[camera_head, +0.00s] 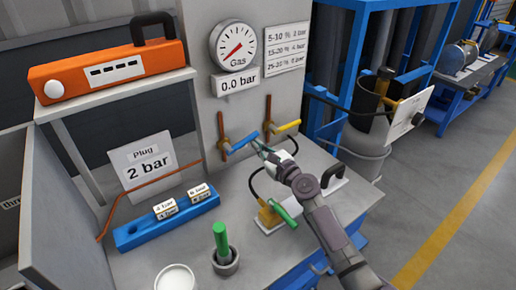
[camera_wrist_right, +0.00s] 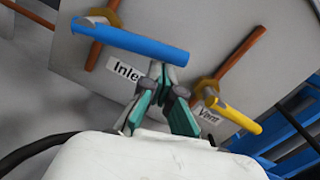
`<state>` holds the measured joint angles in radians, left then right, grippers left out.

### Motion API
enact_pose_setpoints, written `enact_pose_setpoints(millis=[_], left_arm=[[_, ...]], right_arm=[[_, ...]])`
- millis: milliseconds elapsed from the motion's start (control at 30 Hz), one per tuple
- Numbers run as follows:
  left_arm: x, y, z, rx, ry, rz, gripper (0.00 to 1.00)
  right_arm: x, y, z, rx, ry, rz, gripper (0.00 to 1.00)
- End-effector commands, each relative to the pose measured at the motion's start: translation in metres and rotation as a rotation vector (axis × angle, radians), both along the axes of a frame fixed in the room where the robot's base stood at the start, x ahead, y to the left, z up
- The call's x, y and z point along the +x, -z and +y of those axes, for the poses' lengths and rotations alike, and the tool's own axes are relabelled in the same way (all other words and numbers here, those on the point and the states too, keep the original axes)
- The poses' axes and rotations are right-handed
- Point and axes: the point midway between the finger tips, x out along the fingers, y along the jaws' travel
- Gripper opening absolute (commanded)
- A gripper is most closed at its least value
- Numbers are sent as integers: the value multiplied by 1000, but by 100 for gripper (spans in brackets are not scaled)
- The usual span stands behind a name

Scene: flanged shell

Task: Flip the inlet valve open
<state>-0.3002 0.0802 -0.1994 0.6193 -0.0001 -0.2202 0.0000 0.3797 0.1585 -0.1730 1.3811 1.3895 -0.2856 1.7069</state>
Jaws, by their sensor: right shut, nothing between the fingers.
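The inlet valve has a blue lever (camera_head: 243,142) on a brass body, on an upright copper pipe on the grey panel. The blue lever (camera_wrist_right: 135,42) lies crosswise to its pipe in the right wrist view, above a label partly reading "Inle" (camera_wrist_right: 125,71). My right gripper (camera_head: 260,147) is at the lever's free right end. Its fingertips (camera_wrist_right: 160,72) are together, just under the lever, with nothing between them. I cannot tell if they touch it. The vent valve's yellow lever (camera_head: 288,126) is to the right, and also shows in the wrist view (camera_wrist_right: 234,116).
A round gas gauge (camera_head: 233,45) sits above a "0.0 bar" display (camera_head: 238,82). On the bench are a blue block (camera_head: 165,222), a green-handled tool in a dark cup (camera_head: 222,245), a white tub (camera_head: 176,278) and a "Plug 2 bar" sign (camera_head: 145,162). A black hose curves near my right gripper.

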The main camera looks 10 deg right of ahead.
Motion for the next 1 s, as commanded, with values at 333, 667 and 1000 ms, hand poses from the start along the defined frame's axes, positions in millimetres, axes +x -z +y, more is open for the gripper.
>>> enact_pose_setpoints(millis=[333, 667, 1000], left_arm=[[0, -18, 0, 0, 1, -1, 40], [0, -35, 0, 0, 1, -1, 40], [1, -55, 0, -1, 1, -1, 40]], right_arm=[[-1, -30, 4, -306, 0, -127, 0], [-6, -53, 14, -598, 0, -245, 0], [-13, -70, 32, -891, -1, -365, 0]])
